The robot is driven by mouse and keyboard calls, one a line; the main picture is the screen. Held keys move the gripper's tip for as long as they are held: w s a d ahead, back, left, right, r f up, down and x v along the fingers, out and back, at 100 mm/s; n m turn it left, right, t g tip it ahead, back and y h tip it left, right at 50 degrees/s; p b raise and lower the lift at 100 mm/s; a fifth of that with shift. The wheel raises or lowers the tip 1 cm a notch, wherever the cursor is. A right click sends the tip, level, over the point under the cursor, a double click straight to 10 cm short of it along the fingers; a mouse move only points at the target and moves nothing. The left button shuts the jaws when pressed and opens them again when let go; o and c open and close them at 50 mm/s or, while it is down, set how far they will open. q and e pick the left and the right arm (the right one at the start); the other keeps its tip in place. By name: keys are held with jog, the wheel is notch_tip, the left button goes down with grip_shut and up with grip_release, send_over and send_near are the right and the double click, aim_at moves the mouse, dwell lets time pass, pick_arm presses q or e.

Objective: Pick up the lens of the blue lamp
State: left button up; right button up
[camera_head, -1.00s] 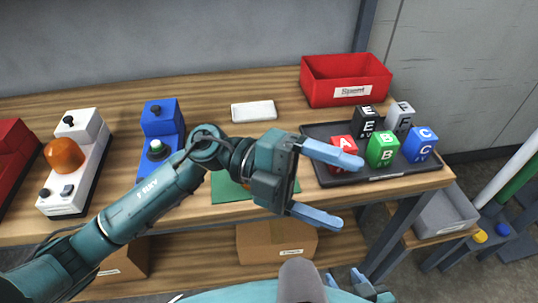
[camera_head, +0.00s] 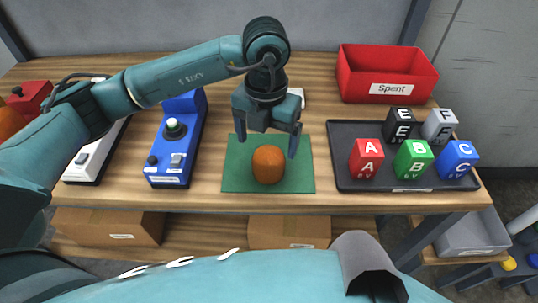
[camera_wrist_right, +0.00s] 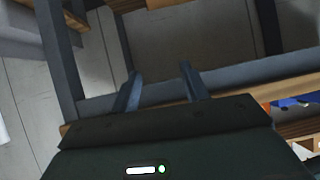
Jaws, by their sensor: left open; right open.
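The blue lamp (camera_head: 186,140) stands on the table with its lens off and a small green bulb (camera_head: 174,128) bare on top. An orange dome lens (camera_head: 268,165) rests alone on the green mat (camera_head: 300,178) to its right. My left gripper (camera_head: 267,145) is open and points down over the mat. Its fingers are apart on either side of the lens's top, and no contact is clear. In the right wrist view my right gripper (camera_wrist_right: 161,88) is open and empty, away from the lens.
A dark tray (camera_head: 352,180) with several lettered cubes stands right of the mat, with a red "Spent" bin (camera_head: 388,75) behind. The white lamp (camera_head: 85,165) is partly hidden by my left arm.

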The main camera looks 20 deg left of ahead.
aim_at(269, 152)
pick_arm(q)
jog(key=shift+f, duration=0.75)
notch_tip(269, 152, down, 4)
jog(key=shift+d+f+p, duration=0.15)
jog(key=shift+p, duration=0.5)
jog(key=shift+f, duration=0.5)
jog(key=c, duration=1.1)
pick_arm(e)
jog(key=shift+w+d+r, duration=0.1)
jog(key=shift+d+r, duration=0.1)
jog(key=shift+d, duration=0.15)
pick_arm(q)
jog(key=shift+r, duration=0.15)
